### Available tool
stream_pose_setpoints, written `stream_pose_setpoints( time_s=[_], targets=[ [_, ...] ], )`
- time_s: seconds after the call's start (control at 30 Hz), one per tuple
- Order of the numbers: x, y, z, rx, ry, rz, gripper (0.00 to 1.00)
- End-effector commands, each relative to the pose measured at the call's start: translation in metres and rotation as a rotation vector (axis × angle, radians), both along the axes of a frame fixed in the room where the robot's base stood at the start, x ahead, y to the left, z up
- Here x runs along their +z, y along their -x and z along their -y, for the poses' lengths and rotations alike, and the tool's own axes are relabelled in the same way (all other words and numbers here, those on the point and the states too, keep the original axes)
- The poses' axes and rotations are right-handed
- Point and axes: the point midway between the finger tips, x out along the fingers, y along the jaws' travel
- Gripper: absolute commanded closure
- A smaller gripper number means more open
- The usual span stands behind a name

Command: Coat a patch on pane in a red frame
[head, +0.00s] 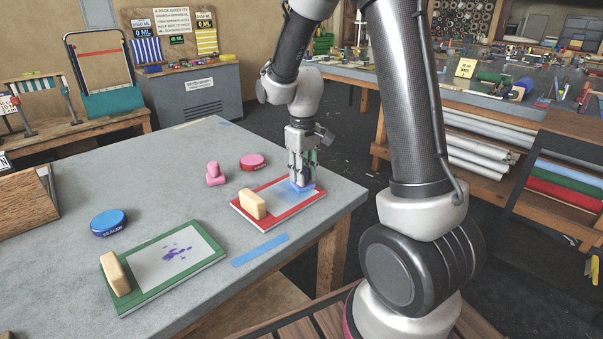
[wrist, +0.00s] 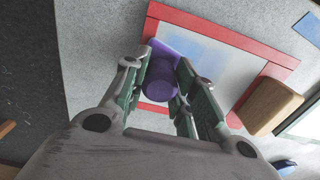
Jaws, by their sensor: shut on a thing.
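The red frame (head: 285,214) lies flat on the grey table and holds a pale pane (head: 274,192) with a bluish smear across its middle. My gripper (head: 301,178) points down over the pane's far right part, shut on a purple, round-handled applicator (wrist: 160,75). The applicator's flat pad (head: 303,189) is at the pane near the frame's right edge; I cannot tell if it touches. In the wrist view the red frame (wrist: 215,28) surrounds a pale pane (wrist: 215,70) with a light blue tint. A tan block (head: 252,204) sits on the frame's left end.
A green-framed pane (head: 190,264) with purple blotches lies at the front left, with another tan block (head: 115,274) on it. A blue tin (head: 109,222), a pink applicator (head: 215,174) and a red tin (head: 253,161) stand nearby. Blue tape (head: 260,250) marks the table.

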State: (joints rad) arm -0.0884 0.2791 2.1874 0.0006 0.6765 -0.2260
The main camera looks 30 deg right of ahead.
Motion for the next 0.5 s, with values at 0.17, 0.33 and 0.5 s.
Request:
stream_pose_setpoints(
  time_s=[0.17,0.33,0.5],
  targets=[
    [0.001,0.004,-0.015,0.003,-0.001,0.002,0.91],
    [0.002,0.01,-0.031,0.002,0.0,0.001,0.91],
    [0.002,0.012,-0.037,0.001,0.0,0.001,0.91]
  ],
)
